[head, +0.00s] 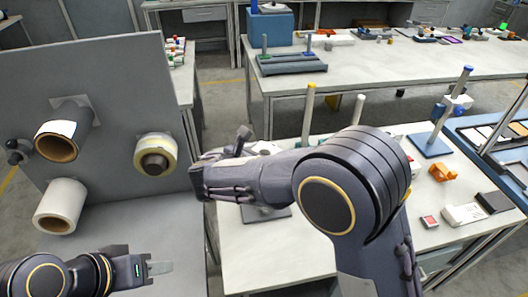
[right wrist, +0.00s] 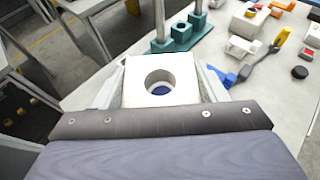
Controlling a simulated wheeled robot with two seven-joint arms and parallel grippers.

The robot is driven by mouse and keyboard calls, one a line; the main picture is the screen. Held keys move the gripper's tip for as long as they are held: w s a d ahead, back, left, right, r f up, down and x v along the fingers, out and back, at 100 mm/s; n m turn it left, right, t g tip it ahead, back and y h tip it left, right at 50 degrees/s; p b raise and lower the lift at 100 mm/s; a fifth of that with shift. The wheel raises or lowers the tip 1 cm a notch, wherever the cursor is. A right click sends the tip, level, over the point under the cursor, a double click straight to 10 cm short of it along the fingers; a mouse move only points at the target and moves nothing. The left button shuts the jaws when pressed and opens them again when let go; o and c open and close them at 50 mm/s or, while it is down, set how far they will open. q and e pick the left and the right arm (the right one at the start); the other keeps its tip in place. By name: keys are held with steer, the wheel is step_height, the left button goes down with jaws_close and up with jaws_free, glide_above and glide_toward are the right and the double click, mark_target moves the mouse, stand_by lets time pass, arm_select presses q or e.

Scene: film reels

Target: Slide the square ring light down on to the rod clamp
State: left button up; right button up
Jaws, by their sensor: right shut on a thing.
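The square ring light (right wrist: 188,78) is a white square block with a round hole, in the right wrist view. My right gripper (right wrist: 159,82) is shut on it, one finger at each side. Something dark blue shows through the hole; I cannot tell whether it is the rod clamp or how far below it lies. The rod clamp is not clearly seen. In the head view my right arm crosses the bench and hides much of the space behind it; the held ring is not clearly seen there. My left gripper (head: 160,267) is at lower left, apart from the bench objects, its fingers seen edge-on.
Teal bases (right wrist: 180,38) with upright rods stand beyond the ring. A blue stand (head: 431,146) with a tilted-looking rod is at right, near an orange part (head: 442,172). A grey panel (head: 95,105) with film reels (head: 60,205) stands at left.

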steer(key=shift+f+b, duration=1.15)
steer(key=shift+f, duration=0.75)
step_height(320, 180, down, 5)
steer(key=b, duration=0.3)
steer(key=shift+s+f+b, duration=0.1)
steer(key=shift+f+b, duration=0.35)
steer(key=shift+f, duration=0.15)
steer(key=o, duration=1.1)
steer(key=shift+c, duration=0.2)
steer(key=shift+o, duration=0.5)
steer(key=v, duration=0.7)
steer(key=shift+s+a, duration=0.2)
steer(key=shift+s, duration=0.05)
